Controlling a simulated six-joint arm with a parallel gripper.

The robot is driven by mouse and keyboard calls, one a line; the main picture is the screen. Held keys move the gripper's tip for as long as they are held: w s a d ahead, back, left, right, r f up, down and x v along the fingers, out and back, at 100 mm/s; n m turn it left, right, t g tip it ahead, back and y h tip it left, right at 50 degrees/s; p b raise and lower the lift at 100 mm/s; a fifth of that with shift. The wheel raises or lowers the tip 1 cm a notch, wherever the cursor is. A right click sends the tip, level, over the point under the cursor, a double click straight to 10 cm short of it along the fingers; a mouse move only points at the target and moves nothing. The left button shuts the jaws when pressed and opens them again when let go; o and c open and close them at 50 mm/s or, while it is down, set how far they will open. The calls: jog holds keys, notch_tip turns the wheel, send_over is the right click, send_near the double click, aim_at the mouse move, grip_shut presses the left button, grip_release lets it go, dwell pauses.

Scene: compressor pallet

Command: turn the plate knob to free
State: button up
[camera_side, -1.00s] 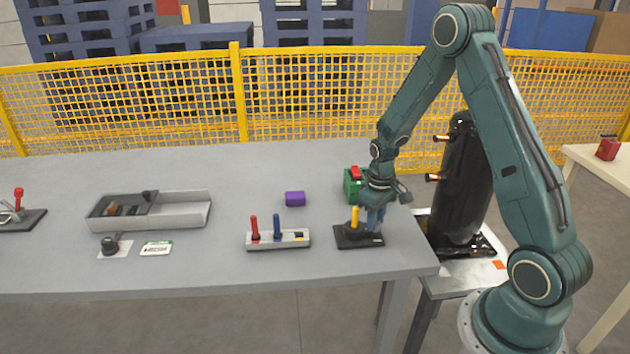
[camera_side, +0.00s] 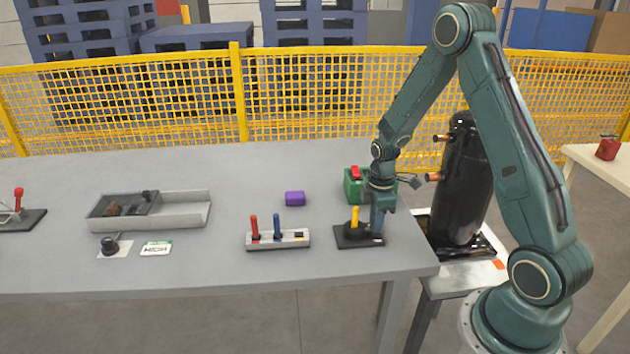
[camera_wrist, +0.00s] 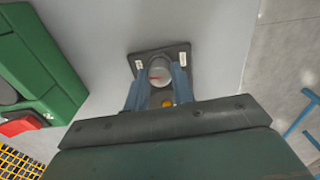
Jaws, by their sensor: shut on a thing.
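The plate knob (camera_wrist: 160,68) is a grey round knob with a red line on top. It stands on a dark plate (camera_wrist: 149,54) with small pale labels near its far corners. In the side view the dark plate (camera_side: 347,243) lies near the right end of the grey table. My gripper (camera_wrist: 160,84) points down at the plate, its blue fingers on either side of the knob and shut on it. A yellow upright piece (camera_side: 354,217) shows beside my gripper (camera_side: 377,229) in the side view. The label text is too small to read.
A green box with a red top (camera_side: 353,182) stands close behind my gripper. A black tank (camera_side: 462,185) stands to the right.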

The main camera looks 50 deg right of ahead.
jog(key=shift+n, duration=0.7)
jog(key=o, duration=1)
jog(key=shift+r, duration=0.2)
notch_tip(320, 180, up, 13)
jog(key=shift+r, duration=0.2)
jog(key=shift+s, duration=0.1)
jog(key=shift+a, duration=0.1)
